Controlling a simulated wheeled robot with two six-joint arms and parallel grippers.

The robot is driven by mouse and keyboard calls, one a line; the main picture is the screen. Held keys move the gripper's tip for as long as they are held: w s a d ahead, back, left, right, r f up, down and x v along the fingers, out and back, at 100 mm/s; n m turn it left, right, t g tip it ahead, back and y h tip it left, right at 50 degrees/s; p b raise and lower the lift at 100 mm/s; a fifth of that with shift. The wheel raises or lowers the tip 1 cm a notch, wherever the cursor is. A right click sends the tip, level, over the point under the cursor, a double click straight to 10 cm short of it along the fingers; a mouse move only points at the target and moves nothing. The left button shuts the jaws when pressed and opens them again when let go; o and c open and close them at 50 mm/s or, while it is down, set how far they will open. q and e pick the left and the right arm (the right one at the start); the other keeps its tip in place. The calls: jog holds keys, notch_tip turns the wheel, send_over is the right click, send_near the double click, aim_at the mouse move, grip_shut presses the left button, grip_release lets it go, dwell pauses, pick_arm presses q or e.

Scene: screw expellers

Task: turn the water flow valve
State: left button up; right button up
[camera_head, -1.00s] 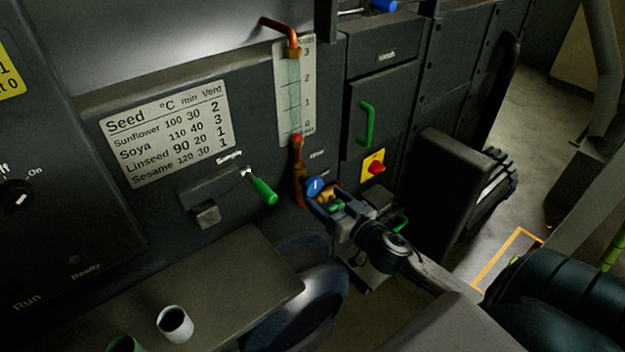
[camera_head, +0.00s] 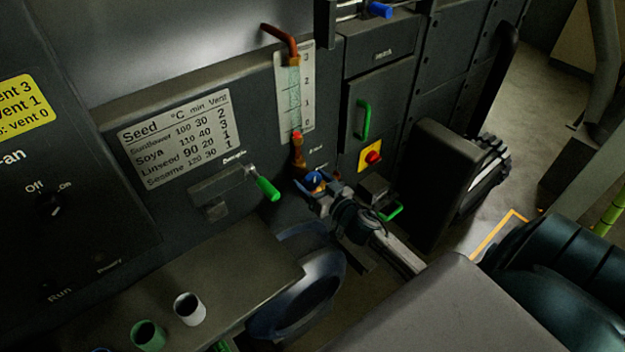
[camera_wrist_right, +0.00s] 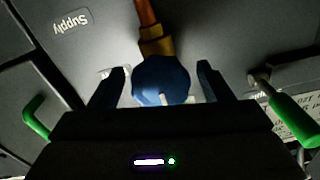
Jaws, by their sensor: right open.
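The water flow valve is a round blue knob (camera_head: 314,180) at the foot of a copper pipe, below the sight gauge (camera_head: 294,95) on the dark panel. In the right wrist view the blue knob (camera_wrist_right: 161,80) sits between the two fingers, with a brass fitting (camera_wrist_right: 155,42) and pipe behind it. A small white mark shows on the knob's near edge. My right gripper (camera_head: 322,192) is at the knob; in the wrist view the open fingers (camera_wrist_right: 163,84) stand on either side of it with gaps visible. My left gripper is not in view.
A green-handled lever (camera_head: 268,188) is left of the valve. A green door handle (camera_head: 362,119) and red knob on a yellow plate (camera_head: 371,156) are to the right. A bench with cups (camera_head: 189,308) stands lower left.

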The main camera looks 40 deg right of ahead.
jog(key=shift+c, duration=0.4)
jog(key=c, duration=0.9)
jog(key=shift+n, duration=0.3)
jog(key=n, duration=0.4)
jog(key=shift+n, duration=0.3)
jog(key=n, duration=1.1)
jog(key=shift+d, duration=0.1)
jog(key=n, duration=0.5)
jog(key=shift+n, duration=0.3)
